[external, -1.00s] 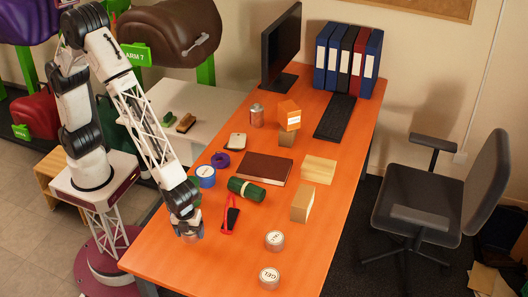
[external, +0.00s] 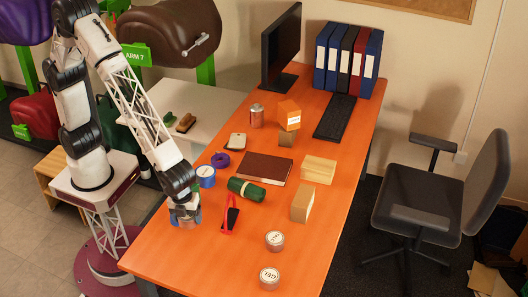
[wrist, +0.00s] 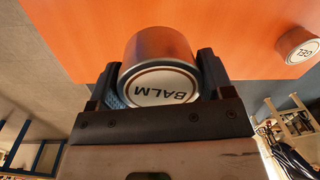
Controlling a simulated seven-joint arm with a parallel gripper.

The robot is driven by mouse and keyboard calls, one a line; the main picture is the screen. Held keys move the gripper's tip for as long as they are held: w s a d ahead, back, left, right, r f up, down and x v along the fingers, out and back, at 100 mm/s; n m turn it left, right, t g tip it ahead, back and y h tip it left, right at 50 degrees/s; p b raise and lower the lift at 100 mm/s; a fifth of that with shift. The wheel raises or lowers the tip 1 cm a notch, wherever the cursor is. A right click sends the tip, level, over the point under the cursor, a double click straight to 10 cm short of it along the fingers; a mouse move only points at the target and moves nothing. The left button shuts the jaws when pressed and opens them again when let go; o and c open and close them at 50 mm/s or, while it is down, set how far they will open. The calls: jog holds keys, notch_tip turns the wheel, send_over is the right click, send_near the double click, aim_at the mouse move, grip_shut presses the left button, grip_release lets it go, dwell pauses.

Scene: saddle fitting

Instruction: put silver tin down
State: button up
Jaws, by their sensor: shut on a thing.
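My gripper (wrist: 160,82) is shut on a silver tin (wrist: 160,47) with a white lid marked BALM, seen between the two fingers in the wrist view. In the external view my gripper (external: 185,213) is over the near left part of the orange table (external: 225,265), and the held tin is mostly hidden by the fingers. I cannot tell if the tin touches the table. A similar silver tin marked GEL (external: 269,278) stands near the front edge, with another silver tin (external: 275,240) behind it.
A blue tin (external: 205,176) stands just behind my gripper. A green roll (external: 246,189) and a red-framed black item (external: 230,216) lie to its right. A brown book (external: 254,168) and wooden blocks (external: 302,204) are farther off. The table in front of my gripper is clear.

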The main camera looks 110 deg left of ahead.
notch_tip(320, 180, up, 5)
jog(key=shift+f, duration=0.1)
jog(key=shift+n, duration=0.4)
jog(key=w+a, duration=0.2)
jog(key=a, duration=0.2)
jog(key=w+a, duration=0.3)
jog(key=a, duration=0.1)
jog(key=w+a, duration=0.3)
jog(key=a, duration=0.1)
jog(key=w+a+n, duration=0.1)
jog(key=w+a, duration=0.2)
jog(key=a, duration=0.9)
jog(key=w+a, duration=0.2)
jog(key=a, duration=1)
jog(key=w+a+n, duration=0.1)
jog(key=w+a, duration=0.2)
jog(key=a, duration=0.9)
notch_tip(320, 180, down, 5)
jog(key=shift+a+f, duration=0.15)
jog(key=shift+f, duration=0.05)
jog(key=shift+w, duration=0.2)
send_over(319, 164)
jog(key=shift+f, duration=0.7)
